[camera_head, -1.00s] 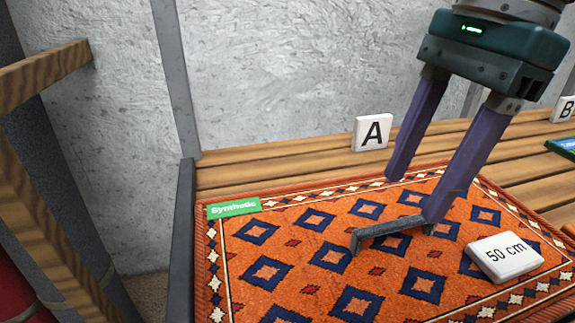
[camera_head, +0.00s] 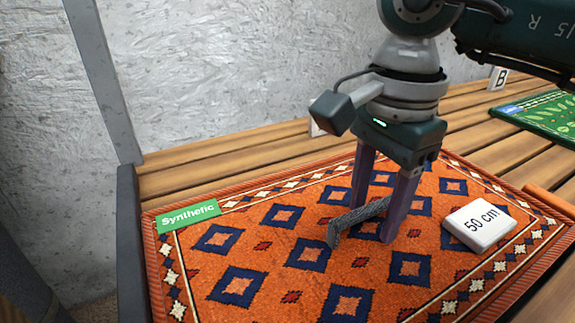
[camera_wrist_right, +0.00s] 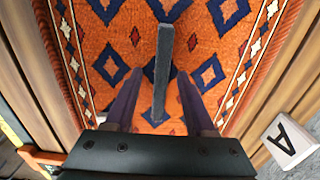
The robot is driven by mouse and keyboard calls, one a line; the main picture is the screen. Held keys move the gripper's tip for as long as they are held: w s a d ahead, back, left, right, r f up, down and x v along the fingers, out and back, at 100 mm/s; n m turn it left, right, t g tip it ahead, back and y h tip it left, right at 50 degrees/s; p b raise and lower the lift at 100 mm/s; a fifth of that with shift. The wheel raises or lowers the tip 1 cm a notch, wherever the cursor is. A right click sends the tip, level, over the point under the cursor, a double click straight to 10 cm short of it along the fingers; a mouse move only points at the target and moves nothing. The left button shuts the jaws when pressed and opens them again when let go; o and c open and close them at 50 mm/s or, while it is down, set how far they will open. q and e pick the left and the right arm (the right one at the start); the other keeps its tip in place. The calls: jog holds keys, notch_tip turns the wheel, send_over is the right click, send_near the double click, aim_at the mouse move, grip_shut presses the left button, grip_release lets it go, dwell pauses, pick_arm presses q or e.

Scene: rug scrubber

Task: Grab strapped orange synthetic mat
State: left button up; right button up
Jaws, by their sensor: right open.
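The orange synthetic mat (camera_head: 265,262) with blue diamonds lies flat on a slatted wooden bench, a green "Synthetic" label (camera_head: 188,216) at its left corner. A dark grey strap handle (camera_head: 352,219) stands up from the mat. It also shows in the right wrist view (camera_wrist_right: 163,70), running lengthwise between the fingers. My right gripper (camera_head: 372,222) points down over the mat, its purple fingers open on both sides of the strap. Whether the fingers touch the strap or mat I cannot tell. My left gripper is not in view.
A white "A" block (camera_wrist_right: 290,139) stands beside the mat. A green mat (camera_head: 545,116) and a "B" block (camera_head: 498,78) are further right. A grey wall rises behind.

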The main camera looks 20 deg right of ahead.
jog(key=shift+f, duration=0.1)
jog(key=shift+c, duration=0.2)
grip_shut()
jog(key=shift+w, duration=0.1)
dwell(1.0)
